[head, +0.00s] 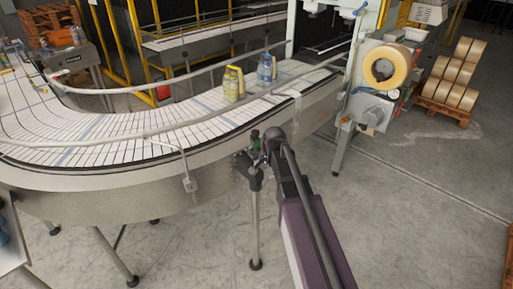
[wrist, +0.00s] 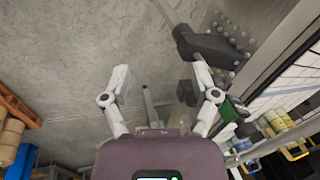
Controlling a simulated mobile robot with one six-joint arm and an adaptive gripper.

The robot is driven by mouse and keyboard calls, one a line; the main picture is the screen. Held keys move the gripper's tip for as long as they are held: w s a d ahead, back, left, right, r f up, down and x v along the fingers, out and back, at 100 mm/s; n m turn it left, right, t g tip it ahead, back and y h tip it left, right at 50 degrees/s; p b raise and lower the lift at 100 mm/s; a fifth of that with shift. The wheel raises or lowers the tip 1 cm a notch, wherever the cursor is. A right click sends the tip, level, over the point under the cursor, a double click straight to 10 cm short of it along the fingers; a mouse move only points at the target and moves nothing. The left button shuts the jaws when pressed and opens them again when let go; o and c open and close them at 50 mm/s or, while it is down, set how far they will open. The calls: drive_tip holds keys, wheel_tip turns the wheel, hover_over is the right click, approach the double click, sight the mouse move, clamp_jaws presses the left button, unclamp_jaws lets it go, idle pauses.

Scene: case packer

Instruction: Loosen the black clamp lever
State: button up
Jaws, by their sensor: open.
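The lever is right of the gap between the fingers. In the head view my gripper (head: 263,150) is beside the conveyor's outer side, among small dark parts where the lever cannot be told apart clearly.
A small green-and-black part (wrist: 233,108) sits close right of my right finger. The curved conveyor (head: 110,140) carries yellow bottles (head: 233,84) and blue bottles (head: 266,70). A machine with a tape roll (head: 387,66) stands to the right. The floor (head: 410,220) at right front is clear.

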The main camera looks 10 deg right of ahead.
sight(256, 156)
drive_tip(key=w+r+m+t+p, duration=0.1)
drive_tip(key=w+r+m+p, duration=0.2)
drive_tip(key=w+r+p, duration=0.4)
wheel_tip(256, 156, up, 3)
drive_tip(key=shift+d+r+m+p, duration=0.1)
drive_tip(key=shift+d+m+p, duration=0.2)
drive_tip(key=shift+d+p, duration=0.2)
drive_tip(key=shift+a, duration=0.1)
drive_tip(key=b+x, duration=1.3)
drive_tip(key=shift+a+f, duration=0.2)
drive_tip(key=shift+f, duration=0.2)
drive_tip(key=shift+w, duration=0.1)
clamp_jaws()
idle(0.3)
